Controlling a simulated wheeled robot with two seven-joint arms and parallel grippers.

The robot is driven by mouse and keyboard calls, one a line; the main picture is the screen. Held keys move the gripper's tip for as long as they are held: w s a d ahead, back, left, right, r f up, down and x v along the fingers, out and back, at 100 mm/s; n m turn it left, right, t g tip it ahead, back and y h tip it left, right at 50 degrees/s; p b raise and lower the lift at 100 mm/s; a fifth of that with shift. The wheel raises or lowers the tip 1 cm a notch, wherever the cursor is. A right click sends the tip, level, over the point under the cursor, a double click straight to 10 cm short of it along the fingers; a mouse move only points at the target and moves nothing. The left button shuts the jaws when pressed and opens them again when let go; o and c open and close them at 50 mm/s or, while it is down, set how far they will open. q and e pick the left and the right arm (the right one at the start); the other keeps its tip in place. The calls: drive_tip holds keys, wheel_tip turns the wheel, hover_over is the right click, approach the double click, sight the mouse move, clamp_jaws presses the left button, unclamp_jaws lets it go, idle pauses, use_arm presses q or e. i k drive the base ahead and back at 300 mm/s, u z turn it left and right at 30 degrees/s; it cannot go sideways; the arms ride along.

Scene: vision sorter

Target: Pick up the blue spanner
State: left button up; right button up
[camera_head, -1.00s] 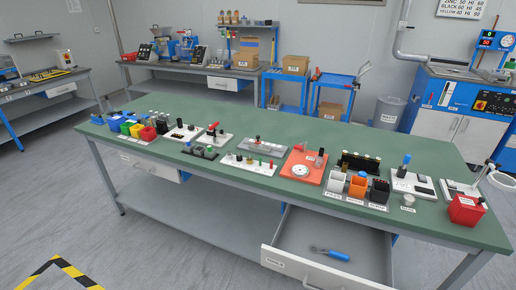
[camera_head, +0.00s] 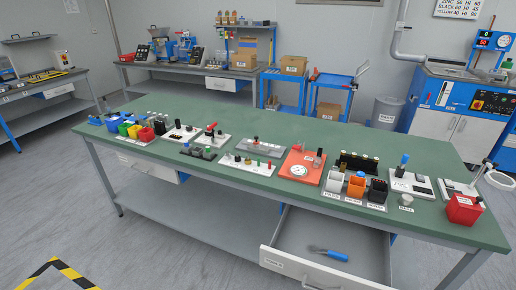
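The blue spanner (camera_head: 333,255) lies in the open drawer (camera_head: 357,239) under the right part of the green-topped bench. Its handle is blue and its grey metal head points left. It rests on the drawer floor, with free space around it, behind the drawer's white front panel (camera_head: 310,270). Neither of my grippers shows in the head view.
The green bench top (camera_head: 240,128) carries coloured bins (camera_head: 133,129), several fixtures, an orange plate (camera_head: 301,168) and a red box (camera_head: 464,208). The pulled-out drawer juts into the floor space in front. Grey floor (camera_head: 150,235) at the lower left is clear.

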sight(333, 254)
drive_tip(key=u, duration=0.05)
drive_tip(key=k, duration=0.5)
drive_tip(key=z, duration=0.8)
drive_tip(key=i, duration=0.8)
drive_tip(key=u, duration=0.45)
